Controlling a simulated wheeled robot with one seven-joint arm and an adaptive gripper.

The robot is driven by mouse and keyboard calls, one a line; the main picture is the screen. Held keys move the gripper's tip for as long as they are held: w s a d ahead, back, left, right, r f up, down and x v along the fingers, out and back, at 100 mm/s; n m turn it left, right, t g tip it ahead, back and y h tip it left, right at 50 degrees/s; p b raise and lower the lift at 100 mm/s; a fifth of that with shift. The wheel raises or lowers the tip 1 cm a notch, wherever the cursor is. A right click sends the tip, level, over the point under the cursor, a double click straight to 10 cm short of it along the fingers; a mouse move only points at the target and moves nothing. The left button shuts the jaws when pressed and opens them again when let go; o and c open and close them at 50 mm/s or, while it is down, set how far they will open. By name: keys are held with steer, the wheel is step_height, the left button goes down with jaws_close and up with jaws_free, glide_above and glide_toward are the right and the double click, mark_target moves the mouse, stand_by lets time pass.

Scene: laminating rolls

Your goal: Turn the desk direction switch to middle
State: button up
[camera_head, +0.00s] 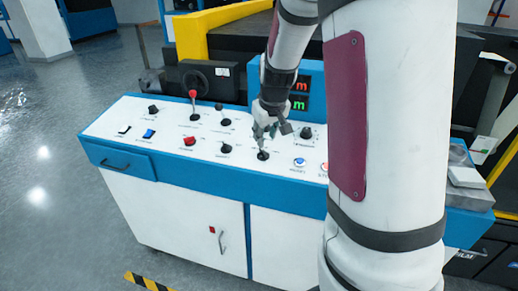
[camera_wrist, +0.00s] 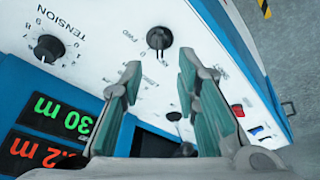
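The desk direction switch (camera_wrist: 159,38) is a black rotary knob on the white panel. "FWD" and "0" are printed beside it in the wrist view. In the head view the switch (camera_head: 263,155) sits just below my gripper (camera_head: 266,132). In the wrist view my gripper (camera_wrist: 159,65) is open, with its two green-padded fingers apart and nothing between them. The switch lies just beyond the fingertips, roughly in line with the gap, and appears apart from them. I cannot tell exactly which mark the switch points at.
The tension knob (camera_wrist: 50,48) is to the left in the wrist view. The digital displays (camera_head: 301,93) stand behind my gripper. A red-topped lever (camera_head: 193,100), a red button (camera_head: 190,141) and a blue button (camera_head: 299,162) share the panel (camera_head: 120,118). Open floor (camera_head: 50,190) lies left.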

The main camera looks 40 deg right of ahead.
mark_target(263, 151)
steer(key=x, duration=0.8)
steer(key=shift+w+d+f, duration=0.1)
steer(key=shift+f, duration=0.2)
steer(key=shift+c, duration=0.5)
jaws_close()
